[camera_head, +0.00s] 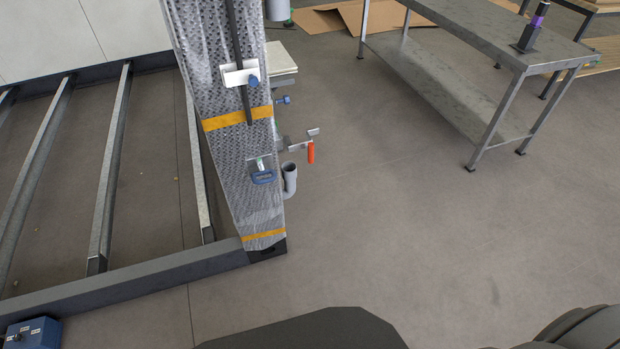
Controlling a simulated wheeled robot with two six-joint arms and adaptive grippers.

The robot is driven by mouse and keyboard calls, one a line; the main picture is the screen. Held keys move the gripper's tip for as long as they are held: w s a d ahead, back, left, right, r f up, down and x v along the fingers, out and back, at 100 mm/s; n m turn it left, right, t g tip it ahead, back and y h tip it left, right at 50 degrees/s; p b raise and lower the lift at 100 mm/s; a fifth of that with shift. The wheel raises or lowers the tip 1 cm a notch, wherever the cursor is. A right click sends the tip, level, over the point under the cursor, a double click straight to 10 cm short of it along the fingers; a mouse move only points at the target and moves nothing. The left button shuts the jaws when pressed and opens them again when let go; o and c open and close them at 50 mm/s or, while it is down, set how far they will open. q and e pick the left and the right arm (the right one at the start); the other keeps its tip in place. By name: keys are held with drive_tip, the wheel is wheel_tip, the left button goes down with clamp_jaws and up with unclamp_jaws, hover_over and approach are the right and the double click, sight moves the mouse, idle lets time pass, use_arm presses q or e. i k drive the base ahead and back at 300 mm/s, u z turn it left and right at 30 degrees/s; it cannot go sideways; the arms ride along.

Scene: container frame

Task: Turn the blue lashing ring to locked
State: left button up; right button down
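A blue D-shaped ring (263,178) hangs from a small metal bracket on the lower part of the wrapped post (258,208). It seems to be the lashing ring. It sits between two orange bands, left of a grey curved pipe. Its lock marking is too small to read, so I cannot tell its position from here. Neither gripper shows in the head view. Only dark rounded parts, likely mine, show along the bottom edge.
A lever with an orange handle (311,153) and a grey pipe (289,182) stick out right of the post. A dark frame beam (140,284) runs left at floor level. A metal table (490,40) stands at upper right. The floor right of the post is clear.

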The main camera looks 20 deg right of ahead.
sight(262, 172)
drive_tip(key=z, duration=0.2)
drive_tip(key=k, duration=0.5)
drive_tip(key=z, duration=0.85)
drive_tip(key=i, duration=0.75)
drive_tip(key=z, duration=0.1)
